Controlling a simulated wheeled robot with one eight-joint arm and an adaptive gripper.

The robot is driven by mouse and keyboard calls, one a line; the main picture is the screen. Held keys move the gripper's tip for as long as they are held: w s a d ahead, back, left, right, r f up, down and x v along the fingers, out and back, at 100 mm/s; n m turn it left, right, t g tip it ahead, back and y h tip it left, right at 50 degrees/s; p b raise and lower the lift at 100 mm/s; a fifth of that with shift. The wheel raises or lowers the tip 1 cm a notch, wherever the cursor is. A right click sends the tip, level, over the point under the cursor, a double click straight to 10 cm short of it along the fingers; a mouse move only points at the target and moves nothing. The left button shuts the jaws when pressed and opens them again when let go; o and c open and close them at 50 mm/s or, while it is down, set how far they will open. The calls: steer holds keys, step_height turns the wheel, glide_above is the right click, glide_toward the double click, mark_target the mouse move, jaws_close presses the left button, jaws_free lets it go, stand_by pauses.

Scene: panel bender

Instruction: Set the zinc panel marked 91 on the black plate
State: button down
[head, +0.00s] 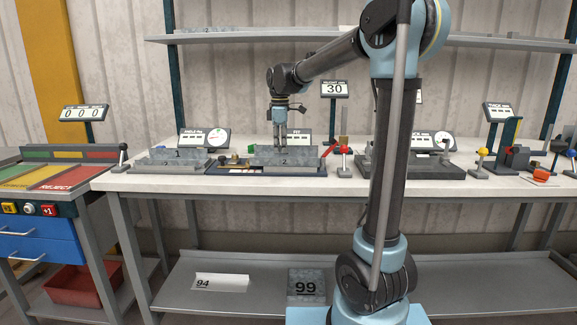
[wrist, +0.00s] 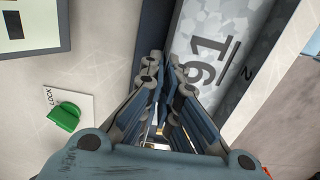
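My gripper (head: 280,147) points straight down at the middle station, behind a grey block marked 2 (head: 284,162). In the wrist view my gripper (wrist: 166,65) has its fingertips close together at the panel's left edge. I cannot tell whether they grip it. The digits 91 are not readable in the head view. A dark flat base (head: 440,172) lies at the right station; I cannot tell whether it is the black plate.
A block marked 1 (head: 178,154) stands at the left station. A green LOCK knob (wrist: 64,117) is left of my fingers. A red-handled lever (head: 343,150) stands right of the middle station. Panels 94 (head: 222,281) and 99 (head: 306,284) are on the lower shelf.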

steer(key=shift+r, duration=3.05)
steer(key=shift+a, duration=0.1)
